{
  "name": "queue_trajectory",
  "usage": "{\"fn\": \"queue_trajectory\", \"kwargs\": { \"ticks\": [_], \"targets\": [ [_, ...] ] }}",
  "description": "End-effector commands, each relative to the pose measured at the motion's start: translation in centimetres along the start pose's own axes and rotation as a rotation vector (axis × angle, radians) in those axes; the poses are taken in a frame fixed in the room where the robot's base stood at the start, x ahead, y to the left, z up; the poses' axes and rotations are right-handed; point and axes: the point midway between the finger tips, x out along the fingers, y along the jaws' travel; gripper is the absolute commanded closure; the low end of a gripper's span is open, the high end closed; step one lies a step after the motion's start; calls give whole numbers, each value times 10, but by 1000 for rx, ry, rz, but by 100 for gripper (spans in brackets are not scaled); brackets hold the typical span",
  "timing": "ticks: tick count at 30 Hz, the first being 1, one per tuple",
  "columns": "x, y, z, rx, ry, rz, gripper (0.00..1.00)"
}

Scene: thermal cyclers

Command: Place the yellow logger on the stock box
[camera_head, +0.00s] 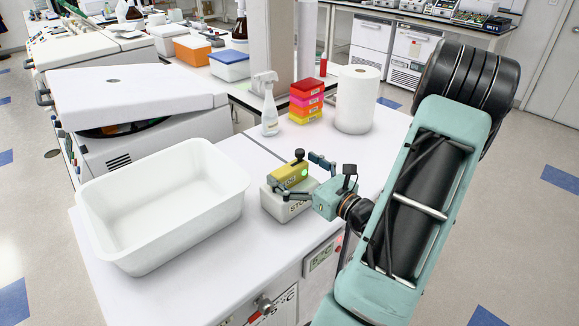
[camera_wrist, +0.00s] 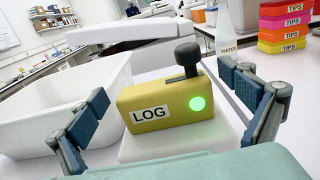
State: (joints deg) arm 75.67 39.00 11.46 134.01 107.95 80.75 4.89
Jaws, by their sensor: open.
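The yellow logger (camera_head: 288,177) sits on top of the white stock box (camera_head: 272,205) in the head view. In the wrist view the logger (camera_wrist: 165,107) shows its LOG label, a lit green spot and a black knob on top. The stock box (camera_wrist: 139,150) shows below it in the wrist view. My gripper (camera_head: 306,177) is open, with its fingers apart on either side of the logger. In the wrist view my gripper (camera_wrist: 170,106) has clear gaps between both finger pads and the logger. The stock box's lower part is hidden by my gripper in the wrist view.
A large white tub (camera_head: 163,200) stands left of the stock box. A spray bottle (camera_head: 269,108), stacked coloured tip boxes (camera_head: 306,98) and a paper roll (camera_head: 357,98) stand behind. The bench's front edge is close. Some bench is clear between tub and bottle.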

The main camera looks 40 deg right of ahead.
Motion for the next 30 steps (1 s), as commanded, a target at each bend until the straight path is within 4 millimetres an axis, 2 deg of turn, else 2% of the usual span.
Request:
{"fn": "queue_trajectory", "kwargs": {
  "ticks": [9,15,21,30],
  "targets": [
    [-70,-1,-1,1,1,-5,3],
    [-100,0,-1,1,-1,-3,3],
    [-109,0,0,2,-1,0,3],
    [-109,0,0,1,-1,0,3]
  ]
}}
